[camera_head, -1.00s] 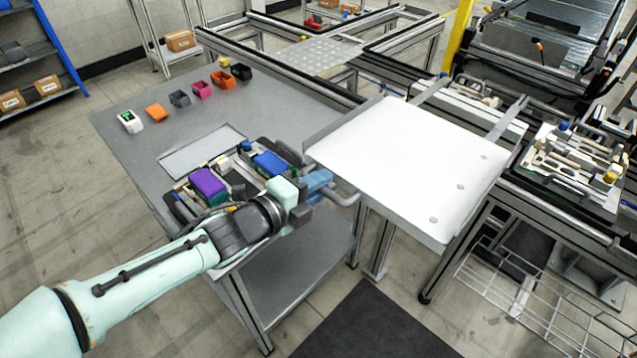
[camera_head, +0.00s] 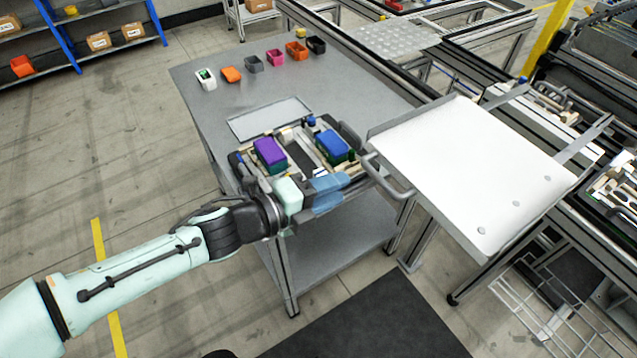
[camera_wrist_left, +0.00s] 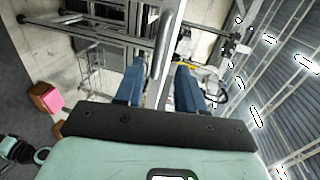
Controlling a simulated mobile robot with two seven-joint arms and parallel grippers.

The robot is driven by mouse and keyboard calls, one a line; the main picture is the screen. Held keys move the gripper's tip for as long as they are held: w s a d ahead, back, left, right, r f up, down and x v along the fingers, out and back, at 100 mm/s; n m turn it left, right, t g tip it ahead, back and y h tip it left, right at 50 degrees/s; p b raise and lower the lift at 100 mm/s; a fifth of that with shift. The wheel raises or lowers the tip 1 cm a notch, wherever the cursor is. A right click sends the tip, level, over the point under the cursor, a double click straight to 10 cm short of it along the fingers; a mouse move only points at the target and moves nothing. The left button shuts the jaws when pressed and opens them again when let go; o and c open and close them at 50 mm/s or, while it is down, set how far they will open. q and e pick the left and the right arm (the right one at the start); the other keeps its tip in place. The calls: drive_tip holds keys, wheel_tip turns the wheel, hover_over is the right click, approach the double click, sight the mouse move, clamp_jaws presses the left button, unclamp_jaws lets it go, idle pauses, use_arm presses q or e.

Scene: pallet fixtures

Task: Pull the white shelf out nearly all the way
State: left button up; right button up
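The white shelf (camera_head: 470,165) sticks far out from the frame on the right, over the gap beside the grey table. Its grey bar handle (camera_head: 388,178) is on its near left side. My left gripper (camera_head: 335,190), with blue fingers, is left of the handle, with a visible gap between them. In the left wrist view the fingers (camera_wrist_left: 161,68) are spread apart with nothing clamped between them; a grey bar (camera_wrist_left: 167,35), likely the handle, lies beyond the tips. My right gripper is not in view.
The grey table (camera_head: 215,105) carries a fixture with a purple block (camera_head: 269,153) and a blue block (camera_head: 331,145), close behind my gripper. Several small bins (camera_head: 275,57) stand at its back. Floor is free at the left; a dark mat (camera_head: 370,325) lies in front.

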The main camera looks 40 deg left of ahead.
use_arm(q)
drive_tip(key=v, duration=0.3)
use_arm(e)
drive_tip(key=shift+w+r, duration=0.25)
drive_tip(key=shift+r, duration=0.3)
use_arm(q)
drive_tip(key=shift+w, duration=0.1)
drive_tip(key=w+d+f+n+g, duration=0.25)
drive_tip(key=f+n, duration=0.25)
drive_tip(key=f, duration=0.5)
drive_tip(key=w+d+f+n+g+y+p, duration=0.1)
drive_tip(key=f+n+g, duration=0.3)
drive_tip(key=f, duration=0.5)
drive_tip(key=w+d+f+n+g, duration=0.1)
drive_tip(key=w+f+n, duration=0.1)
drive_tip(key=f+n, duration=0.6)
drive_tip(key=s+d+f+n+g, duration=0.3)
drive_tip(key=s+f+n+g, duration=0.1)
drive_tip(key=s+f, duration=0.5)
drive_tip(key=s+d+f+n+g, duration=0.3)
drive_tip(key=s+f, duration=0.7)
drive_tip(key=f, duration=0.4)
drive_tip(key=shift+d+f+n+g+y, duration=0.2)
drive_tip(key=shift+n+g+y, duration=0.3)
drive_tip(key=shift+n, duration=0.5)
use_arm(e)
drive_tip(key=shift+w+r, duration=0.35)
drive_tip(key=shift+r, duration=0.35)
